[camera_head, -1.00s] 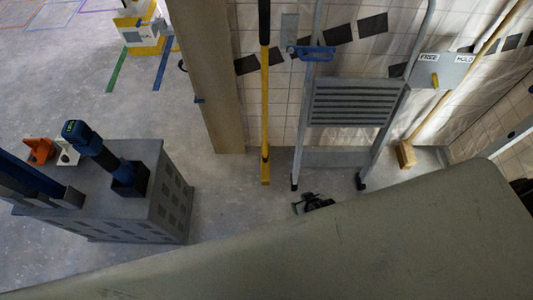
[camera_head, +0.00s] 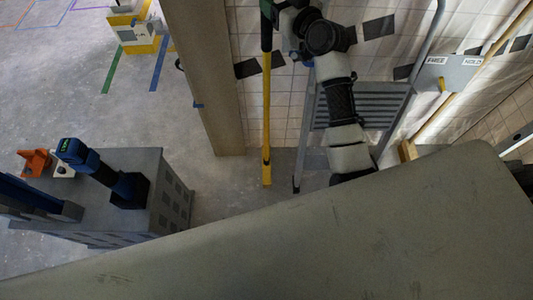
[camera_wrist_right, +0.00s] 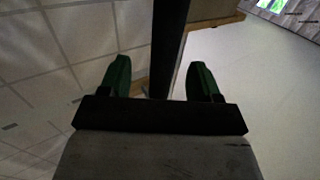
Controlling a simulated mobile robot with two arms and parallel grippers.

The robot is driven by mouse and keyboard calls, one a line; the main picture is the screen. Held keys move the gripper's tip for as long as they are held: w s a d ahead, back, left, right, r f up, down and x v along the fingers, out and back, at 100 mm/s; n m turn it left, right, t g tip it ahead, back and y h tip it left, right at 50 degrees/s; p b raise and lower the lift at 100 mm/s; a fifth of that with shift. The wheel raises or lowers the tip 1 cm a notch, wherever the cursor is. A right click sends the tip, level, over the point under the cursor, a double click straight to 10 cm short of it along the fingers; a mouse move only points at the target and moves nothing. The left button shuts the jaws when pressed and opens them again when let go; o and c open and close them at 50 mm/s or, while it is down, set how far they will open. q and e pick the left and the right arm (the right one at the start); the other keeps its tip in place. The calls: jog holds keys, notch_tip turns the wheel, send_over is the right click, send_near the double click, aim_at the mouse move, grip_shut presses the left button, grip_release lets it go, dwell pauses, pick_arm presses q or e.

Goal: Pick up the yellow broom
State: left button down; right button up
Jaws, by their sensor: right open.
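The yellow broom (camera_head: 266,110) stands upright against the tiled wall, left of the stepladder, with its lower end near the floor. My right arm reaches up in front of the ladder. My right gripper (camera_head: 267,24) is at the broom's upper handle, where a green finger overlaps it. In the right wrist view my right gripper (camera_wrist_right: 160,78) is open, with its two green fingers on either side of a dark pole, the broom's upper handle (camera_wrist_right: 168,35). Gaps show on both sides of the pole. My left gripper is not in view.
A grey stepladder (camera_head: 365,105) stands close right of the broom, partly behind my arm. A wooden post (camera_head: 205,80) stands to the left. Another pole with a wooden head (camera_head: 407,150) leans at right.

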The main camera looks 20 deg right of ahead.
jog(key=p+x, duration=0.1)
jog(key=x, duration=0.5)
jog(key=shift+a+f, duration=0.15)
jog(key=shift+a, duration=0.05)
jog(key=c, duration=0.9)
jog(key=shift+c, duration=0.5)
